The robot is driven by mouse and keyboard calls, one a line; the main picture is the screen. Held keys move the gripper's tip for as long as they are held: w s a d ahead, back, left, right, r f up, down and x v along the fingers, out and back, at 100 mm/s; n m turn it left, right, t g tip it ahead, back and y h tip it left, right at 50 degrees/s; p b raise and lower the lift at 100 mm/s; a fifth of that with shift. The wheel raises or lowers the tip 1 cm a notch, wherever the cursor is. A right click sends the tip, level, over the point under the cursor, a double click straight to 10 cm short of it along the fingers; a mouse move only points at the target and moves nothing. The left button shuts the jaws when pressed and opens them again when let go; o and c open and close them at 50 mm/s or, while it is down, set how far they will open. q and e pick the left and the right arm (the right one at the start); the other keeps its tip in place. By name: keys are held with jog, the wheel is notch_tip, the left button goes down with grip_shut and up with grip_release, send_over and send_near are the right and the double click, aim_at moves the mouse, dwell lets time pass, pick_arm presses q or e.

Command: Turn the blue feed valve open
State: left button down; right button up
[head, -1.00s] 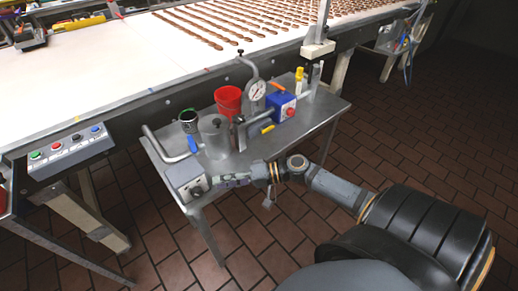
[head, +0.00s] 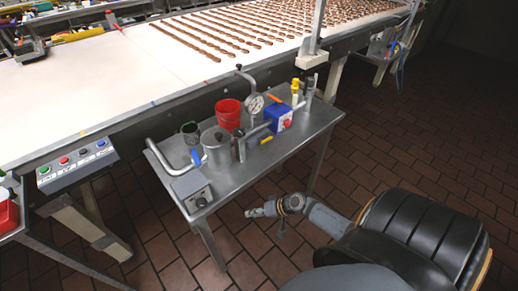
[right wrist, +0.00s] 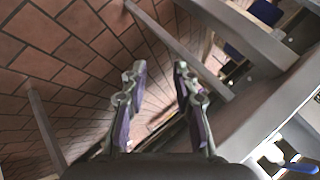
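The blue valve handle (head: 196,158) sits on the bent grey pipe (head: 160,158) at the left end of the small metal table, next to the lidded metal pot (head: 216,146). A bit of blue also shows at the lower right of the right wrist view (right wrist: 302,168); it looks like the same handle. My right gripper (head: 249,212) is in front of the table's front edge, apart from the handle. In the right wrist view its fingers (right wrist: 159,70) are spread with nothing between them. My left gripper is not in view.
The metal table (head: 245,172) also carries a grey control box (head: 192,190), a red cup (head: 229,114), a pressure gauge (head: 254,103) and a blue box (head: 279,118). A conveyor (head: 110,78) with rows of brown pieces runs behind.

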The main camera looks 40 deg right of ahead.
jog(key=shift+s+d+f+h, duration=0.2)
jog(key=shift+s+d+f, duration=0.15)
jog(key=shift+f, duration=0.2)
jog(key=shift+s+d+f+h, duration=0.2)
jog(key=shift+s+d+f, duration=0.1)
jog(key=shift+f, duration=0.2)
